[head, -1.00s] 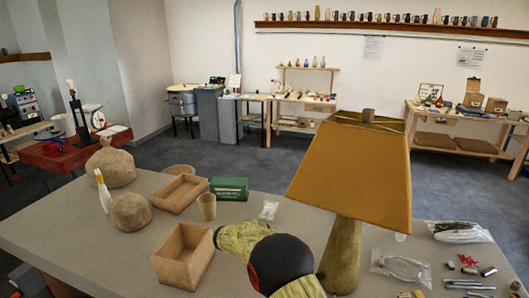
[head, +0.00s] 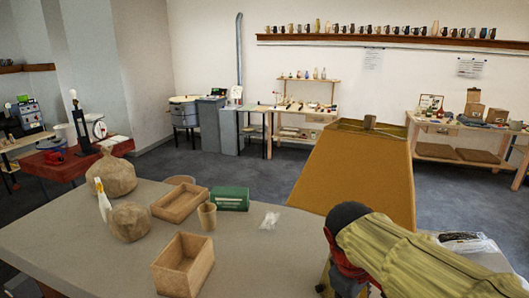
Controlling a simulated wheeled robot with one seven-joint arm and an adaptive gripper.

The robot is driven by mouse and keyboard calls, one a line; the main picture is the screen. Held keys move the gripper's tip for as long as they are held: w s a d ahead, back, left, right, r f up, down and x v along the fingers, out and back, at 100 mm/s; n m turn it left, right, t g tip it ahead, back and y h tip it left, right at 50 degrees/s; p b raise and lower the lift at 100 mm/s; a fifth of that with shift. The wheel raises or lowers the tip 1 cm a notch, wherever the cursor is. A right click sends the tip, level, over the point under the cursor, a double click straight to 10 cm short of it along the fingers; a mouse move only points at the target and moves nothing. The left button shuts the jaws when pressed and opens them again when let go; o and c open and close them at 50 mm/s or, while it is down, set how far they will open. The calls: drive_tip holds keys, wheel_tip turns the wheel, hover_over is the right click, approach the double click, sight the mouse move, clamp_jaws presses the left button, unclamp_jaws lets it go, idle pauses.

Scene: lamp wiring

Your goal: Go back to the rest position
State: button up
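A table lamp with a mustard-yellow shade (head: 355,170) stands upright on the grey table (head: 90,245). Its green base is mostly hidden behind my arm. My arm, in a yellow-green cover with a dark joint, reaches across the lower right of the head view, in front of the lamp. My gripper is not visible in this view, so I cannot see what it holds, if anything.
Two open wooden boxes (head: 183,265) (head: 180,204), a green box (head: 229,198), a cup (head: 207,216), lumpy brown sacks (head: 129,221) and a white bottle (head: 104,202) stand on the left. A small clear bag (head: 270,221) lies mid-table. The table's front middle is clear.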

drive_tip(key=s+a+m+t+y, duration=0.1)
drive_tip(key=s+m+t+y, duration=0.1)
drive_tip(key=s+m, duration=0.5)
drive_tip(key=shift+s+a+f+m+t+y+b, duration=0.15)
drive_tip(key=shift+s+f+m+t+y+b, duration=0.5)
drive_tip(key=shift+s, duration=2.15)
